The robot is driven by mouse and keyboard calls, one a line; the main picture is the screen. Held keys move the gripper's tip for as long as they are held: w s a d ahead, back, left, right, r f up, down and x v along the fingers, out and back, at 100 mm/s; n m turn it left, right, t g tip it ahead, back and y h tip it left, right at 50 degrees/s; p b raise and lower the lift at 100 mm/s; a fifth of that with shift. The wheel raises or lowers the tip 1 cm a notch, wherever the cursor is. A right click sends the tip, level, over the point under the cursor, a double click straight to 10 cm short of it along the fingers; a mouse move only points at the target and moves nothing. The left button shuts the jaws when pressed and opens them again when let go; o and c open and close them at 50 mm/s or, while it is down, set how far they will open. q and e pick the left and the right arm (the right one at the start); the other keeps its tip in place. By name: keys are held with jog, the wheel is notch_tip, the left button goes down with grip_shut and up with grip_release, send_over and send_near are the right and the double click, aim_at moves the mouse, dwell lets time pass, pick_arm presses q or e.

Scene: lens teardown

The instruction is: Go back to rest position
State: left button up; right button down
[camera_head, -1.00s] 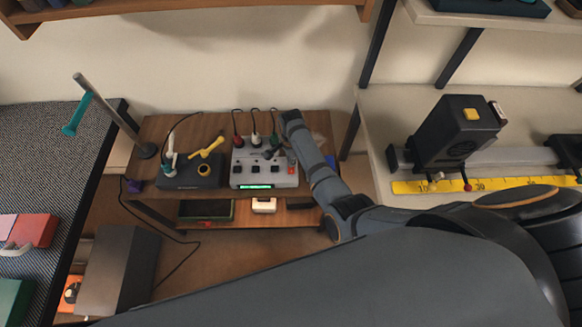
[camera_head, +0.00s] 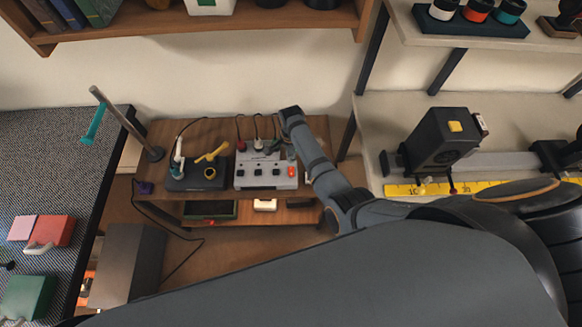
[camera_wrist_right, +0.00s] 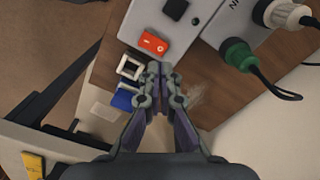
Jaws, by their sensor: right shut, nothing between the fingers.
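My right arm (camera_head: 325,178) comes in from the right in the head view and reaches over the wooden bench (camera_head: 219,128). In the right wrist view my right gripper (camera_wrist_right: 160,76) is shut with nothing between its fingers. Its fingertips point at the bench top close to the white square frame (camera_wrist_right: 131,67) and the blue piece (camera_wrist_right: 124,97). The red rocker switch (camera_wrist_right: 153,43) of the grey power box (camera_head: 266,181) lies just beyond the tips. Whether the fingers touch the bench I cannot tell. My left gripper is not in view.
A dark station (camera_head: 197,179) with a yellow-handled tool (camera_head: 211,152) stands left of the box. A metal post (camera_head: 126,124) rises at the left. A shelf (camera_head: 230,22) hangs above. The right-hand table carries a black device (camera_head: 436,140) and a yellow ruler (camera_head: 470,188).

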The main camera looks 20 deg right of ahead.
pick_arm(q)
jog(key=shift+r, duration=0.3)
pick_arm(e)
jog(key=shift+r, duration=0.25)
